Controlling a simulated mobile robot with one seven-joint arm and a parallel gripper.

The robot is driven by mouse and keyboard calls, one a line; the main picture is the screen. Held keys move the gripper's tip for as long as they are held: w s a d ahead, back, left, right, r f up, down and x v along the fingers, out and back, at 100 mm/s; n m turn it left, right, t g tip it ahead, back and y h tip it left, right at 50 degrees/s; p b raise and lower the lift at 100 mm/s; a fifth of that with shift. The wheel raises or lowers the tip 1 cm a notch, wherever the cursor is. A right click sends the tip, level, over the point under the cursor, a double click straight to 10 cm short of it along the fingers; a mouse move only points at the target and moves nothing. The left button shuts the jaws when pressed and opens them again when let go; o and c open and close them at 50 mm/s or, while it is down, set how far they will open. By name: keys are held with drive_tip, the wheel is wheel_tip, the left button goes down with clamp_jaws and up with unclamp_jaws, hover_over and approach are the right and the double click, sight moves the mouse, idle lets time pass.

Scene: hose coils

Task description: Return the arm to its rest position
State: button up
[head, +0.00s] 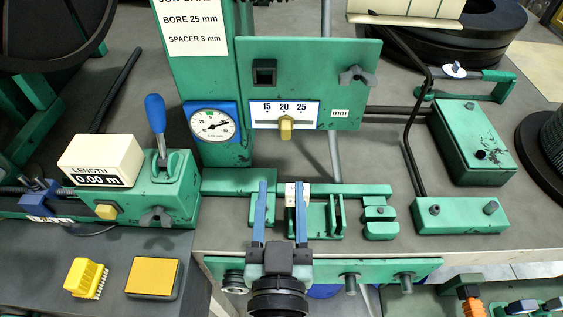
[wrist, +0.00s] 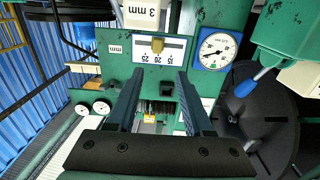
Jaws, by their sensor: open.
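My gripper (head: 281,215) shows at the bottom middle of the head view, with its two blue fingers apart and pointing away from me. Nothing is seen between the fingertips except the green fixture and a small white block (head: 297,194) behind them. In the wrist view my gripper (wrist: 159,75) is also open and empty, with its fingers framing the green panel. The panel carries a scale (head: 284,114) marked 15, 20, 25 with a yellow pointer. The rest position itself is not marked in either view.
A round dial gauge (head: 211,123) sits left of the scale. A length counter box (head: 101,160) and a blue-handled lever (head: 155,114) stand at the left. A yellow brush (head: 86,278) and a yellow pad (head: 153,277) lie at the lower left. Black hose coils (head: 450,35) are at the upper right.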

drive_tip(key=w+r+t, duration=0.3)
drive_tip(key=r+t, duration=0.4)
drive_tip(key=r, duration=2.4)
drive_tip(key=s+r+t, duration=0.2)
drive_tip(key=s+r, duration=0.3)
drive_tip(key=r, duration=0.6)
wheel_tip(320, 180, down, 37)
drive_tip(key=s+b, duration=0.1)
drive_tip(key=b, duration=3.6)
drive_tip(key=shift+s+d+f, duration=0.15)
drive_tip(key=shift+d, duration=0.1)
